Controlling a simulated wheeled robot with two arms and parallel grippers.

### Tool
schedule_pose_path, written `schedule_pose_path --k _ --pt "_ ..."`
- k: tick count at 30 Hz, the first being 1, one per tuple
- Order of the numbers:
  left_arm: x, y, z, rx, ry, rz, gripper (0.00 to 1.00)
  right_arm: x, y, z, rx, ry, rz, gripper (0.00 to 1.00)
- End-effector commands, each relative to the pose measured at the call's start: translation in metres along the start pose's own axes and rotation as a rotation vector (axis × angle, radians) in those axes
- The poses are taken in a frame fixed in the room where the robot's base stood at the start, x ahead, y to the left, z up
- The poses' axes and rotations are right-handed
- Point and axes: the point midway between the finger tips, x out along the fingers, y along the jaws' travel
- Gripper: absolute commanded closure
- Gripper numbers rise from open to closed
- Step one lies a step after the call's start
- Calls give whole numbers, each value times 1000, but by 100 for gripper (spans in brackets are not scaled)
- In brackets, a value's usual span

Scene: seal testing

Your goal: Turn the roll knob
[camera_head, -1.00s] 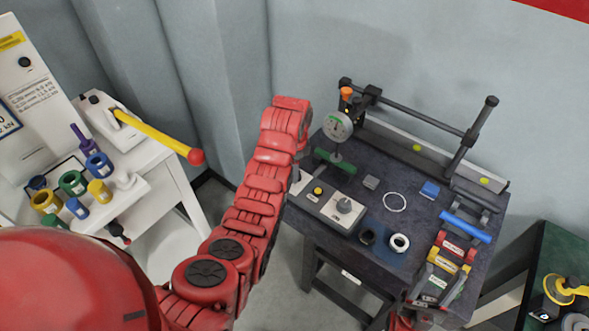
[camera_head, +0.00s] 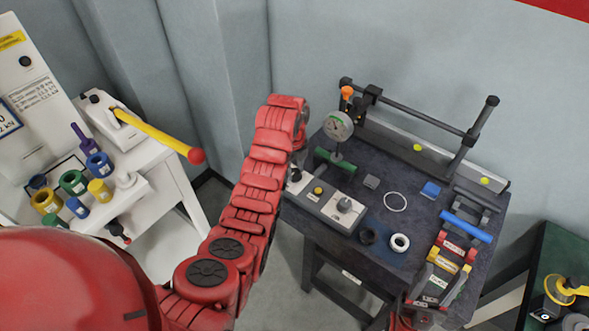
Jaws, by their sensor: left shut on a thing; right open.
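A grey control box (camera_head: 330,209) lies at the front left of the dark table. It has a yellow button (camera_head: 318,190), a silver knob (camera_head: 344,204) near its right end and a dark roll knob (camera_head: 296,175) at its left end. My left arm reaches up, and its gripper (camera_head: 298,168) points down at that left end, shut on the roll knob; the wrist hides most of the fingers. My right gripper (camera_head: 410,318) is open at the bottom edge, below the coloured blocks, mostly cut off and away from the box.
A dial gauge (camera_head: 339,126) on a green-based stand rises just behind the box. A rail frame (camera_head: 415,117) spans the back edge.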

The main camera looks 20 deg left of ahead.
Motion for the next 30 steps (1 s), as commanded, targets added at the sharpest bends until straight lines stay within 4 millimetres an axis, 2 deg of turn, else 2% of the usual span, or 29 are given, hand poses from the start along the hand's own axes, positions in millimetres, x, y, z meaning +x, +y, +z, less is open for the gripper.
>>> schedule_pose_path --k 12,28,29,30 --pt "0 0 0 174 8 -1 100 -1 0 0 0 0 0 50" --pt "0 0 1 193 8 -2 100 -1 0 0 0 0 0 50" --pt "0 0 1 193 8 -2 49 -1 0 0 0 0 0 50" --pt "0 0 1 193 8 -2 41 -1 0 0 0 0 0 50"
